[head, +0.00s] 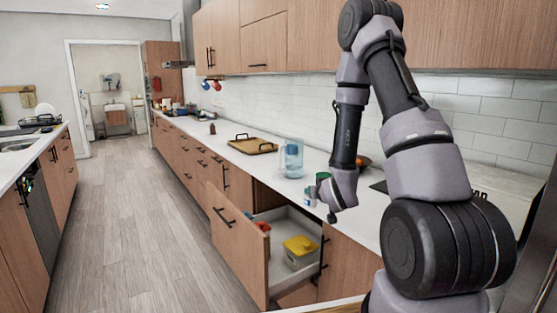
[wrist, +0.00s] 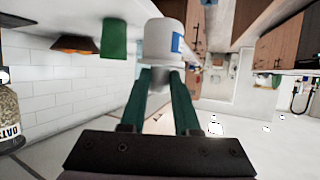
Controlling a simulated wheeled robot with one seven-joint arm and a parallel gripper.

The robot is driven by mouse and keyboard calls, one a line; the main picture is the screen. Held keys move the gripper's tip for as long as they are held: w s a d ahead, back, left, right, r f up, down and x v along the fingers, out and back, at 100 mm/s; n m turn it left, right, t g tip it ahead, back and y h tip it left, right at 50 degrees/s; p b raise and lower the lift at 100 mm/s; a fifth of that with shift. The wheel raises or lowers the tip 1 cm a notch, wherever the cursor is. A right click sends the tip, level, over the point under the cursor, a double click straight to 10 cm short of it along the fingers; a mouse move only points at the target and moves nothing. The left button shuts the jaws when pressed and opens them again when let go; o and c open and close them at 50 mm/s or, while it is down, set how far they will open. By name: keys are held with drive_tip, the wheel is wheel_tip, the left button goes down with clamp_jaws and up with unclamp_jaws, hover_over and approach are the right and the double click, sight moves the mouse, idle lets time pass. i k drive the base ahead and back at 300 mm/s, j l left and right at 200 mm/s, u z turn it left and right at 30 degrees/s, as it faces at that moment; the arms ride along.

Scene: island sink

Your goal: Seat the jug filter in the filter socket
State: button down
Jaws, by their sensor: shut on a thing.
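The jug filter (wrist: 165,40) is a white cylinder with a blue patch. It is between the green fingertips of my gripper (wrist: 160,72) in the wrist view, and the gripper is shut on it. In the head view, the filter (head: 309,201) shows small and white-blue at my gripper (head: 313,194), held out by the counter's front edge, above the open drawer. A clear bluish jug (head: 293,158) stands upright on the counter, left of and beyond my gripper, apart from the filter. I cannot make out the filter socket in either view.
An open drawer (head: 240,238) juts out below, with a yellow container (head: 300,246) inside. A wooden tray (head: 253,145) lies beyond the jug. A green cup-like object (wrist: 114,38), an orange object (wrist: 76,44) and a labelled jar (wrist: 10,120) show in the wrist view.

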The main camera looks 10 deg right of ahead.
sight(292, 154)
drive_tip(key=j+z, duration=0.15)
drive_tip(key=z, duration=0.25)
drive_tip(key=i+j+z, duration=0.1)
drive_tip(key=z, duration=0.3)
drive_tip(key=j+z, duration=0.35)
drive_tip(key=j, duration=0.75)
drive_tip(key=j+z, duration=0.35)
drive_tip(key=j, duration=0.8)
